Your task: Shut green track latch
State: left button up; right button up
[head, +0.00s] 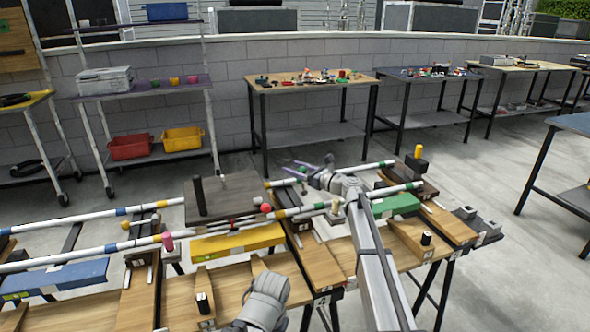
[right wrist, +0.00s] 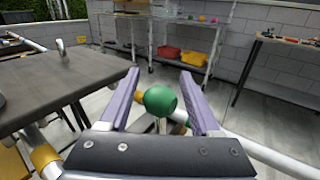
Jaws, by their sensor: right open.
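The green latch knob (right wrist: 160,100) is a round ball on a short metal stem. In the right wrist view it stands between the two purple fingers of my open right gripper (right wrist: 160,76), with gaps on both sides. In the head view my right gripper (head: 301,166) is over the far white track rail (head: 375,166), and the green knob cannot be made out there. The white rail (right wrist: 262,152) runs behind and below the knob in the wrist view. My left gripper's fingers do not show; only a grey part of my arm is at the bottom of the head view.
A dark board (head: 222,196) with a black post lies left of my right gripper; it also fills the left of the wrist view (right wrist: 55,85). A red ball (head: 266,208), a pink knob (head: 168,241), yellow block (head: 237,243) and green block (head: 396,206) are nearby.

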grip_shut()
dwell(0.5)
dwell(0.9)
